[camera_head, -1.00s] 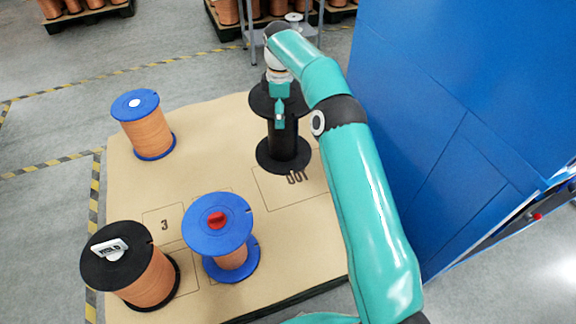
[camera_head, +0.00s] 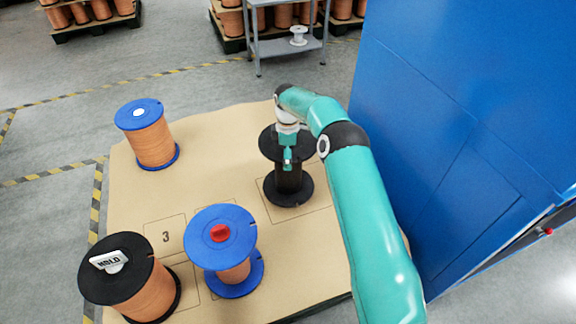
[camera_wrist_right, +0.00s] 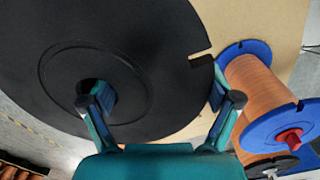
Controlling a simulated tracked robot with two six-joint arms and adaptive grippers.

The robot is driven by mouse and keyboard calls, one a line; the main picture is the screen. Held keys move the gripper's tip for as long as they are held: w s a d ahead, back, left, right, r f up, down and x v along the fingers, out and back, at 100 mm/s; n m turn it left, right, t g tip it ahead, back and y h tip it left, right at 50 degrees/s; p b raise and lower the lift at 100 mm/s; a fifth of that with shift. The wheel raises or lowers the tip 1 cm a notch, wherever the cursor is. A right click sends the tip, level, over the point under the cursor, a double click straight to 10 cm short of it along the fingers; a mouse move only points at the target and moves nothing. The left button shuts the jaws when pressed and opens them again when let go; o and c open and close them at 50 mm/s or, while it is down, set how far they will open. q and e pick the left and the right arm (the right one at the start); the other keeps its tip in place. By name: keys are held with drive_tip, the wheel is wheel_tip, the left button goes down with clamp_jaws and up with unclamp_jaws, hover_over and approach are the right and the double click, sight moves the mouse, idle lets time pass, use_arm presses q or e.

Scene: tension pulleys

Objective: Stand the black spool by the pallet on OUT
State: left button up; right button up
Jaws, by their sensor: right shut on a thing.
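The black spool (camera_head: 289,179) is upright and empty of wire, over the OUT outline (camera_head: 328,206) on the brown board. Its lower flange covers the OUT letters. I cannot tell whether it touches the board. My right gripper (camera_head: 287,160) is shut on the spool's top flange. In the right wrist view, the gripper (camera_wrist_right: 160,92) has one finger in the centre hole of the black spool (camera_wrist_right: 70,30) and the other at the rim by a notch. My left gripper is not in view.
On the board (camera_head: 222,130) stand a copper spool with blue flanges (camera_head: 151,143), another with a red knob (camera_head: 235,270), and a black-flanged one with a HOLD tag (camera_head: 150,290). A blue cabinet (camera_head: 470,110) rises at the right. A grey shelf (camera_head: 285,47) stands behind.

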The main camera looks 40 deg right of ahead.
drive_tip(key=shift+f, duration=2.2)
drive_tip(key=o, duration=1.6)
drive_tip(key=shift+a+f, duration=0.1)
drive_tip(key=shift+c, duration=0.2)
wheel_tip(320, 180, up, 12)
drive_tip(key=shift+r, duration=0.1)
